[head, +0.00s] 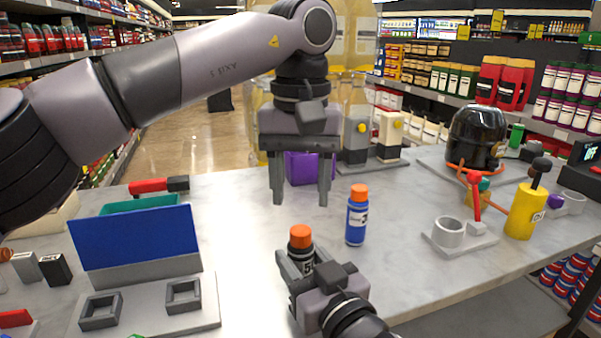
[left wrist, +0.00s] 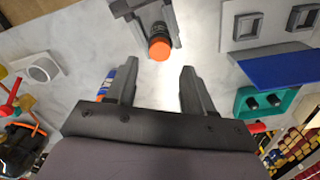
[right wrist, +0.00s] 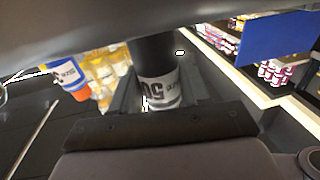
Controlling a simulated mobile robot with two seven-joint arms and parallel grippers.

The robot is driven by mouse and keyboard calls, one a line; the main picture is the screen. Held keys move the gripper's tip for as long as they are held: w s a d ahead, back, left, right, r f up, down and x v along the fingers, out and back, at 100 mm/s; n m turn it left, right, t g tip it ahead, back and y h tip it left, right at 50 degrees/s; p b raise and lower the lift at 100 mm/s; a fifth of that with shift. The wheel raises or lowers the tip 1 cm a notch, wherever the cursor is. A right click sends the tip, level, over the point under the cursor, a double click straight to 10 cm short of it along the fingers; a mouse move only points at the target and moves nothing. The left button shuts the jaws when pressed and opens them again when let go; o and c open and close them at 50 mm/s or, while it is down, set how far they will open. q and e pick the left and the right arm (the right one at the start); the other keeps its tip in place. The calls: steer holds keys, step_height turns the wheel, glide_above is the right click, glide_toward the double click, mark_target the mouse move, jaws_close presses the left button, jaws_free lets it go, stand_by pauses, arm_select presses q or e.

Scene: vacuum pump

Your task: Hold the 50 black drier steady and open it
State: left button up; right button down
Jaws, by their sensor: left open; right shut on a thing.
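The black 50 drier (head: 303,257) has an orange cap (head: 300,236) and a white label reading 50. My right gripper (head: 306,268) is shut on its body and holds it upright at the table's front. In the right wrist view the drier's label (right wrist: 160,92) shows between the fingers, and its cap is hidden. My left gripper (head: 300,198) is open and empty, pointing down above and behind the drier. In the left wrist view the orange cap (left wrist: 159,49) lies beyond the fingertips (left wrist: 152,78), apart from them.
A blue bottle with an orange cap (head: 357,215) stands just right of the drier. A blue panel with a grey base (head: 137,238) is at the left. A white fixture with a ring (head: 449,233) and a yellow cylinder (head: 524,211) stand at the right. A purple box (head: 300,168) is behind.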

mark_target(300, 230)
arm_select(q)
steer(key=shift+f, duration=3.2)
